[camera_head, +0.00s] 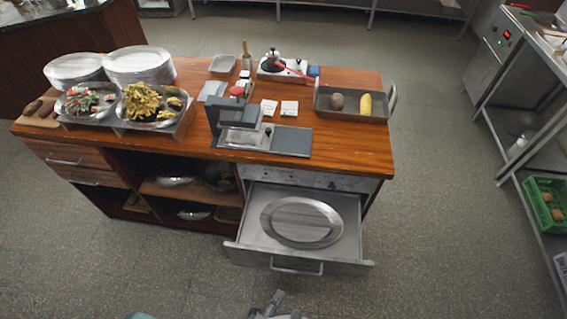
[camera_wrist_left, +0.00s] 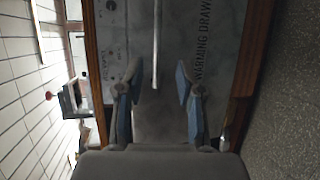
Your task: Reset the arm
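My left gripper (camera_head: 272,304) is at the bottom edge of the head view, in front of the open drawer and apart from it. In the left wrist view its two blue-grey fingers (camera_wrist_left: 160,80) are spread with nothing held between them. The drawer (camera_head: 352,237) is pulled out of the wooden island, and its bar handle (camera_head: 297,270) is on the front. A round metal plate (camera_head: 301,222) lies in it. The left wrist view faces a grey panel (camera_wrist_left: 218,75) lettered "WARMING DRAW", with a thin metal bar (camera_wrist_left: 155,45) beyond the fingertips. My right gripper is not in view.
A metal shelf (camera_head: 545,150) stands at right. The floor (camera_head: 450,230) between is clear.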

